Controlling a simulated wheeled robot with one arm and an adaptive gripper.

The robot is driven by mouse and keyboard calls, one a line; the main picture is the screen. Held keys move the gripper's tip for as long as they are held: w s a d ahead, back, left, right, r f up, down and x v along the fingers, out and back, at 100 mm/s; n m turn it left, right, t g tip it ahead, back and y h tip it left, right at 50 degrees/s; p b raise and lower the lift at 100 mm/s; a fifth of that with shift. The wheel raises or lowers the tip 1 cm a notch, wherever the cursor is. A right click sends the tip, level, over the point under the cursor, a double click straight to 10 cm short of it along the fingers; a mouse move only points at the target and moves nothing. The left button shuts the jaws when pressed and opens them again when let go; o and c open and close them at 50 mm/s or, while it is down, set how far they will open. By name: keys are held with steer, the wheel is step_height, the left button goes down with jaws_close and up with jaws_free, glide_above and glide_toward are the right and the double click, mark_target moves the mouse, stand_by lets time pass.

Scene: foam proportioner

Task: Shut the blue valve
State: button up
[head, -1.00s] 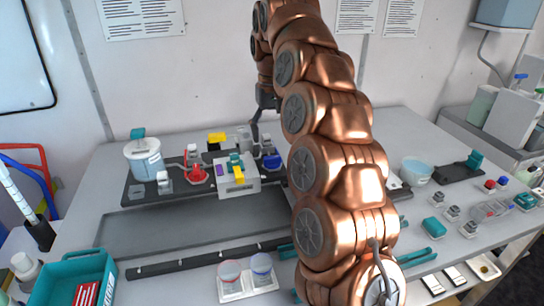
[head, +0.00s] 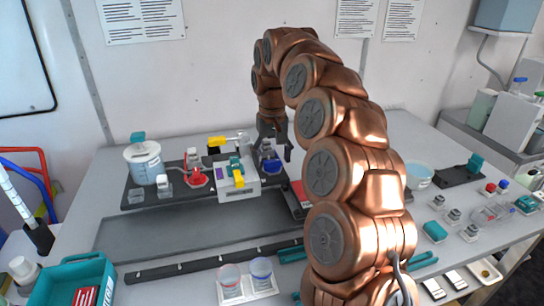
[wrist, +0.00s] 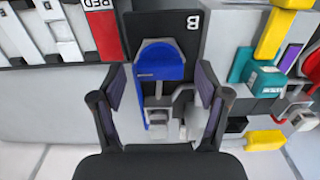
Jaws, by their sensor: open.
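The blue valve (head: 272,167) sits at the right end of the dark rack on the table, right of the white box. In the wrist view the blue valve (wrist: 160,62) shows as a rounded blue cap with a grey stem, in front of a black plate marked B. My gripper (head: 273,147) is above the valve, pointing down. In the wrist view my gripper (wrist: 160,82) is open, one finger on each side of the valve, with gaps visible. Whether the fingers reach down to the valve's height I cannot tell.
A white box (head: 248,185) with teal and yellow parts stands close left of the blue valve. A red valve (head: 196,178) and a lidded white pot (head: 145,163) are farther left. A plate with red RED label (wrist: 103,35) lies beside the valve.

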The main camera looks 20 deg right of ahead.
steer(key=c, duration=1.2)
steer(key=shift+o, duration=0.2)
